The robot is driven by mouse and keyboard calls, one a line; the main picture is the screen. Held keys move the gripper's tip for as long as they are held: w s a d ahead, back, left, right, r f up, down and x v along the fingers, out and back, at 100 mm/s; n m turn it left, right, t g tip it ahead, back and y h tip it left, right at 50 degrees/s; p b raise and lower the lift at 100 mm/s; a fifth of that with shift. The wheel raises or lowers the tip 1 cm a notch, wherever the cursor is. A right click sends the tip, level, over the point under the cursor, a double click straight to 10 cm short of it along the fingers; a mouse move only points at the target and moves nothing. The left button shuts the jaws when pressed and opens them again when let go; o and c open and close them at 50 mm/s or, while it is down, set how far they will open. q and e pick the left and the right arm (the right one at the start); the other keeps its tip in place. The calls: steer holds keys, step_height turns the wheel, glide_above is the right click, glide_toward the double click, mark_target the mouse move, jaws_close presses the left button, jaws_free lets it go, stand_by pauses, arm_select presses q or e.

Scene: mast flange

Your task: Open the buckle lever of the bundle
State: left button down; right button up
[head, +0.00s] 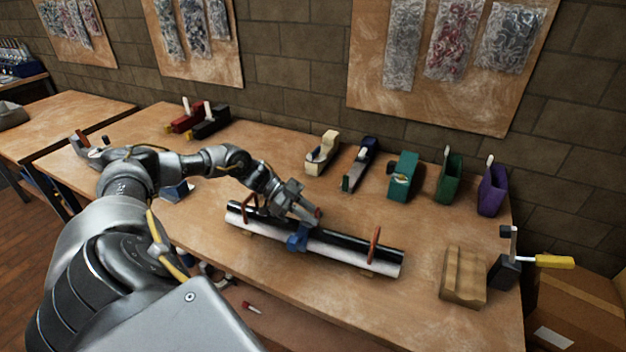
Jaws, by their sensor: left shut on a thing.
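The bundle (345,250) of black and white tubes lies on the workbench, running from centre left to lower right. A blue buckle (297,240) sits around its middle, on the near side. My left gripper (308,216) reaches over the bundle from behind and is shut just above the buckle, at the buckle lever. The fingers largely hide the lever, so its angle cannot be told. My right gripper is not in view.
Two reddish-brown upright pieces (374,245) stand at the bundle. Tape dispensers, a green holder (449,177) and a purple holder (493,190) line the back. A wooden block (463,277) and a yellow-handled crank (553,261) are at right. Bare bench lies behind the bundle.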

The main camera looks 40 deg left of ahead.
mark_target(317, 210)
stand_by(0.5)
arm_select(q)
steer(key=c, duration=1.3)
jaws_free()
steer(key=shift+r, duration=0.1)
steer(key=shift+r+b, duration=0.2)
steer(key=shift+b, duration=0.1)
step_height(317, 210, up, 3)
steer(key=shift+s+f+b, duration=0.15)
steer(key=shift+b, duration=0.45)
steer(key=s+d+r+b, duration=0.1)
steer(key=s+d+r, duration=0.3)
steer(key=s+r, duration=0.1)
steer(key=s+d+r+b, duration=0.1)
steer(key=s+d+r, duration=0.3)
steer(key=s+d, duration=0.1)
steer(key=shift+d+r+b, duration=0.2)
steer(key=shift+r+b, duration=0.1)
steer(key=shift+r, duration=0.1)
